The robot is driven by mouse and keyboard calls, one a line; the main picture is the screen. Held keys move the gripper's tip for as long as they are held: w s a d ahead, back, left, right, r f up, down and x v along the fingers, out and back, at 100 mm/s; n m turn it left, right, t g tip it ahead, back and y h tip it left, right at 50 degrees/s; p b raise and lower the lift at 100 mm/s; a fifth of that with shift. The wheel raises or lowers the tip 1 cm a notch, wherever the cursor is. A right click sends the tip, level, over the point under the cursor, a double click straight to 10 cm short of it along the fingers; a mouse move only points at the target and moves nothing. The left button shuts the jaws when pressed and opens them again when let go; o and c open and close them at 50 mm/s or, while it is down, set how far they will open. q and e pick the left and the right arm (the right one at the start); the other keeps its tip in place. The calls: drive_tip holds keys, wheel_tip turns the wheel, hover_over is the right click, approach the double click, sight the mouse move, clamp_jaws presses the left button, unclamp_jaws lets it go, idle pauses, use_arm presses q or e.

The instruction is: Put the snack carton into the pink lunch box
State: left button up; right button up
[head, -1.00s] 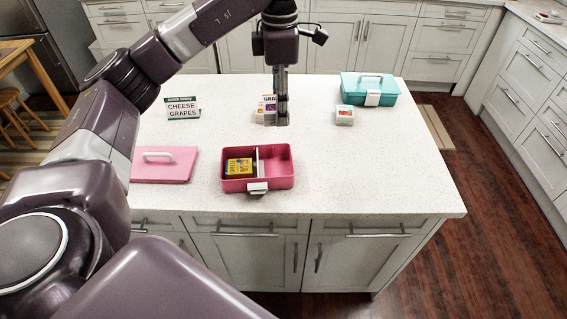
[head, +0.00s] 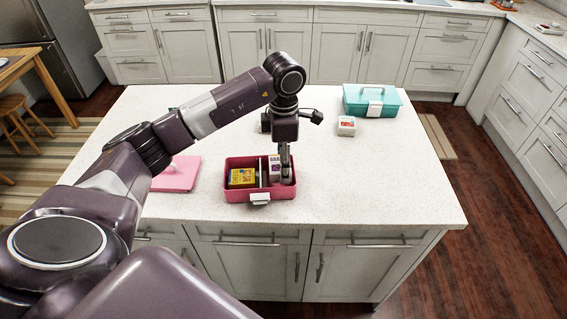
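The pink lunch box (head: 235,193) stands open near the front of the counter, split by a white divider. A yellow carton (head: 242,178) lies in its left compartment. The snack carton, white and purple (head: 275,168), is upright in the right compartment, its top above the rim; its base is hidden by the front wall. My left gripper (head: 287,176) points down into that compartment, its fingers at the carton's right side and seemingly closed on it. The far finger is hidden. My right gripper is not in view.
The pink lid (head: 178,175) lies left of the lunch box, partly behind my arm. A teal lunch box (head: 371,101) and a small white-and-red carton (head: 346,126) stand at the back right. The counter's right front (head: 380,190) is clear.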

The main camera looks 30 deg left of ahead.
use_arm(q)
drive_tip(key=shift+f, duration=0.4)
drive_tip(key=shift+f+b, duration=0.6)
drive_tip(key=shift+f, duration=0.05)
drive_tip(key=o, duration=0.9)
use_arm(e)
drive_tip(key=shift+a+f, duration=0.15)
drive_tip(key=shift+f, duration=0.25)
use_arm(q)
drive_tip(key=shift+r, duration=0.15)
drive_tip(key=shift+r+p, duration=0.3)
drive_tip(key=shift+p, duration=0.05)
wheel_tip(320, 180, up, 11)
drive_tip(key=shift+w+r+b, duration=0.1)
drive_tip(key=shift+r+b, duration=0.05)
drive_tip(key=shift+b, duration=0.85)
drive_tip(key=shift+r, duration=0.6)
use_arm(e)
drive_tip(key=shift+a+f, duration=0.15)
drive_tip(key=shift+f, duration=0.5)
